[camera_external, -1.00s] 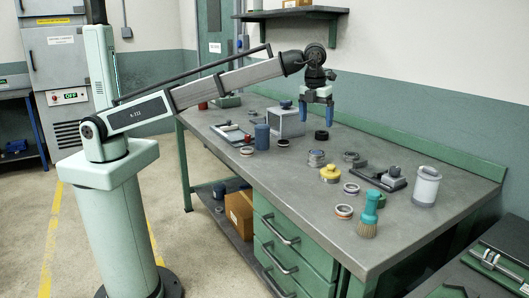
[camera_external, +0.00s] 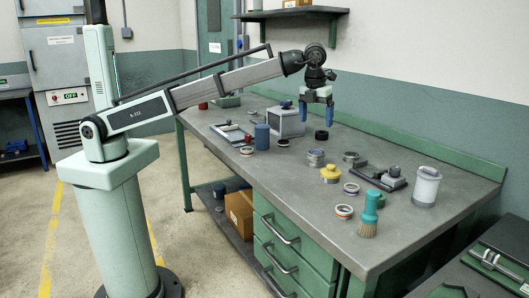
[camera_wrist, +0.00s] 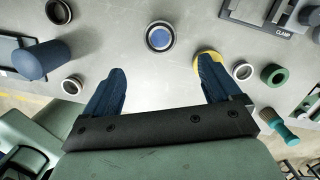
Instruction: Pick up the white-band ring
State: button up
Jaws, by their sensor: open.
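My gripper (camera_external: 317,102) is open and empty, pointing down well above the bench. Its two blue fingers also show in the wrist view (camera_wrist: 160,85). Several small rings lie on the bench. A ring with a pale band (camera_external: 351,188) lies right of the yellow piece; it shows in the wrist view (camera_wrist: 242,70) just right of the right finger. The bands are too small to tell for certain which is the white-band ring. A ring stack (camera_external: 316,155) shows between the fingers in the wrist view (camera_wrist: 160,36).
The yellow piece (camera_external: 330,174) is partly hidden by a finger in the wrist view. A teal brush (camera_external: 370,207), white canister (camera_external: 426,186), clamp fixture (camera_external: 385,179), blue cylinder (camera_external: 262,137), grey box (camera_external: 287,121) and black ring (camera_external: 322,135) stand around. The bench's front-left edge is bare.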

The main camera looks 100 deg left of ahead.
jog(key=shift+c, duration=0.5)
jog(key=shift+c, duration=0.6)
jog(key=s+a+n, duration=0.2)
jog(key=s+a, duration=0.3)
jog(key=a, duration=0.5)
jog(key=s+a+n, duration=0.1)
jog(key=s+a, duration=0.5)
jog(key=a, duration=0.4)
jog(key=shift+n+g+h, duration=0.3)
jog(key=shift+h, duration=0.5)
jog(key=s+f, duration=0.1)
jog(key=f, duration=0.2)
jog(key=d+f, duration=0.1)
jog(key=f, duration=0.2)
jog(key=s+d+f, duration=0.1)
jog(key=f, duration=0.2)
jog(key=shift+s+d+f, duration=0.2)
jog(key=shift+s+f, duration=0.15)
jog(key=shift+f, duration=0.05)
jog(key=shift+s+d+f, duration=0.1)
jog(key=shift+f, duration=1.25)
jog(key=shift+s+f, duration=0.1)
jog(key=shift+f, duration=1.2)
